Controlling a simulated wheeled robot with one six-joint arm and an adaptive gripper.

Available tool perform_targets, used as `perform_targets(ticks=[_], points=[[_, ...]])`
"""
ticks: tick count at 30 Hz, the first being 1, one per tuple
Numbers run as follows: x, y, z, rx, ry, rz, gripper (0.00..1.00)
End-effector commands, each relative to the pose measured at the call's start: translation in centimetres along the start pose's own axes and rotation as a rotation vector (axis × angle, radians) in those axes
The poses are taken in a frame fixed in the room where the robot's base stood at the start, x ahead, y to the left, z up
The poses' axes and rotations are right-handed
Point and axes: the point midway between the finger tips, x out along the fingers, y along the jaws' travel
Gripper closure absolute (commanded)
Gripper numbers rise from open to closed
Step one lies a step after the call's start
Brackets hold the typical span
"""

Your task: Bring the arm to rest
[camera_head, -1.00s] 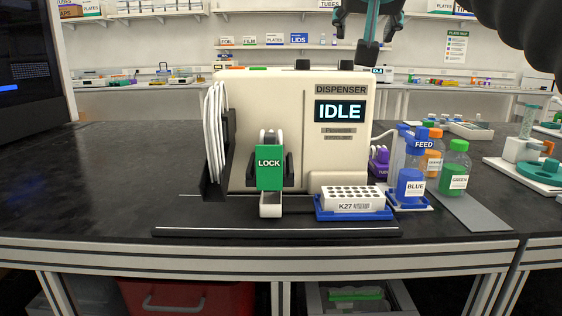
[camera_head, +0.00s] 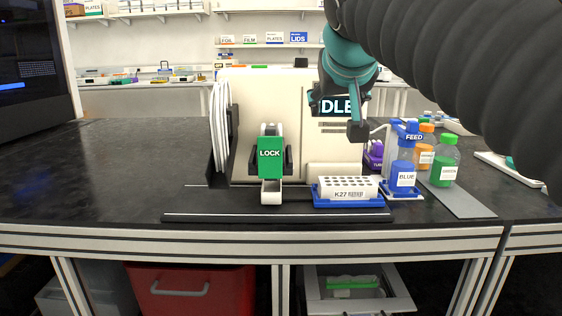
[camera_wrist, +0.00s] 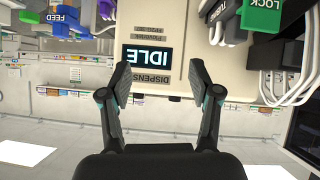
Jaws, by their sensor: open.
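My gripper (camera_head: 343,112) hangs in front of the upper right part of the cream dispenser (camera_head: 292,110) in the head view, covering part of its screen. My dark ribbed arm comes in from the upper right. In the wrist view my gripper (camera_wrist: 163,90) has its two fingers spread wide with nothing between them. The wrist view is upside down, and the dispenser's IDLE screen (camera_wrist: 147,61) lies beyond the fingertips. The gripper looks apart from the dispenser, though the exact gap cannot be told.
A green LOCK lever (camera_head: 270,158) is on the dispenser front. A white K27 rack (camera_head: 348,188) sits on a blue tray at its foot. The blue FEED bottle (camera_head: 404,172), an orange-capped bottle (camera_head: 425,150) and a green bottle (camera_head: 444,165) stand to the right. The left bench top (camera_head: 110,165) is clear.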

Motion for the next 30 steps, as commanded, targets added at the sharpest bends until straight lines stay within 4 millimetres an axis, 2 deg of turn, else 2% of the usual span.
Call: perform_targets(ticks=[5, 9, 13, 18, 21, 24, 25, 30], points=[[2.9, -0.6, 7.8, -0.057, -0.127, -0.045, 0.37], [4.5, -0.8, 15.9, -0.080, -0.240, -0.086, 0.37], [5.2, -0.6, 23.6, -0.075, -0.336, -0.115, 0.37], [5.1, -0.2, 33.4, -0.026, -0.444, -0.135, 0.37], [4.7, 0.1, 37.9, 0.017, -0.489, -0.132, 0.37], [4.2, 0.6, 40.8, 0.052, -0.510, -0.117, 0.37], [4.0, 0.8, 41.1, 0.058, -0.508, -0.112, 0.37], [3.3, 1.8, 40.9, 0.085, -0.476, -0.086, 0.37]])
